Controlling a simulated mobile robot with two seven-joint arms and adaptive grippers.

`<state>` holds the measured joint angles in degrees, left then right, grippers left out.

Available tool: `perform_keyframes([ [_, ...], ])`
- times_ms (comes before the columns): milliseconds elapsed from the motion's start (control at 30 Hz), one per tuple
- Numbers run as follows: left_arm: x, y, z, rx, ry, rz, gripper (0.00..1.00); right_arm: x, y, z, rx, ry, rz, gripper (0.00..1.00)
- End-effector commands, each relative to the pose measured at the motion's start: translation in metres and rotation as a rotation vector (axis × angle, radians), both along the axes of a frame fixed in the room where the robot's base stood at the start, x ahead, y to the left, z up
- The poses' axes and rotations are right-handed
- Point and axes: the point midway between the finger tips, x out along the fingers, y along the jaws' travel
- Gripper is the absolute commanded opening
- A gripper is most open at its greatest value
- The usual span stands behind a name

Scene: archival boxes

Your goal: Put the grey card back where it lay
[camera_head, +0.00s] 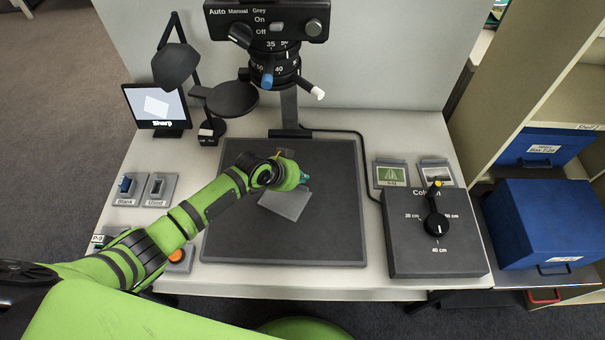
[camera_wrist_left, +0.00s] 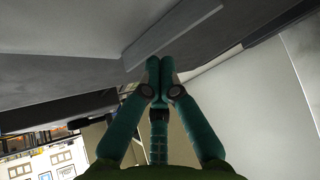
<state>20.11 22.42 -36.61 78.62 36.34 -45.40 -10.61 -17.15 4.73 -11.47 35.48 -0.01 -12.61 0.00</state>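The grey card (camera_head: 284,204) shows as a small, light grey rectangle, turned askew, over the middle of the dark baseboard (camera_head: 325,240). My left gripper (camera_head: 304,180) is at its far right edge. In the left wrist view the two teal fingertips (camera_wrist_left: 160,66) are closed together at the edge of the card (camera_wrist_left: 175,32), which shows as a thin, pale strip. I cannot tell whether the card touches the baseboard or hangs just above it. My left forearm and wrist hide part of the board's left side. My right gripper is not in view.
The copy-stand camera (camera_head: 270,45) hangs behind the board. A lamp (camera_head: 176,65) and a monitor (camera_head: 157,106) reading "Sharp" stand back left. A column control box (camera_head: 435,235) and two framed pictures (camera_head: 391,174) are right of the board. Blue boxes (camera_head: 548,222) stand far right.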

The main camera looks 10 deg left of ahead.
Motion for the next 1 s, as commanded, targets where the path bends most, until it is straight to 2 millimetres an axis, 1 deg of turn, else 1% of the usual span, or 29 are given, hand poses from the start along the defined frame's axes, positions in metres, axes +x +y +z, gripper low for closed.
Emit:
perform_keyframes([
  [167,-0.003,0.003,0.001,0.001,0.003,0.001,0.0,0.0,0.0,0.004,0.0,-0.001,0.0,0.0],
  [267,-0.016,0.013,0.003,0.004,0.006,0.001,0.0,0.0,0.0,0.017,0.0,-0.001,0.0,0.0],
  [400,-0.049,0.036,0.006,0.007,0.009,0.001,0.0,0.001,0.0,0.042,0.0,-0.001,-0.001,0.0],
  [500,-0.074,0.054,0.005,0.007,0.009,0.001,0.0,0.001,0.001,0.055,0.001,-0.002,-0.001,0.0],
  [700,-0.122,0.087,0.002,0.006,0.008,-0.001,0.0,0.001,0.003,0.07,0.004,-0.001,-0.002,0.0],
  [833,-0.144,0.103,0.001,0.005,0.004,-0.002,0.0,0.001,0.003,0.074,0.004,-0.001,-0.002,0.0],
  [900,-0.151,0.108,0.0,0.003,0.003,-0.001,0.0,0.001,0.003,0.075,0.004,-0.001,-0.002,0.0],
  [1000,-0.156,0.111,0.0,0.001,0.002,0.0,0.0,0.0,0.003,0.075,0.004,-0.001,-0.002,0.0],
])
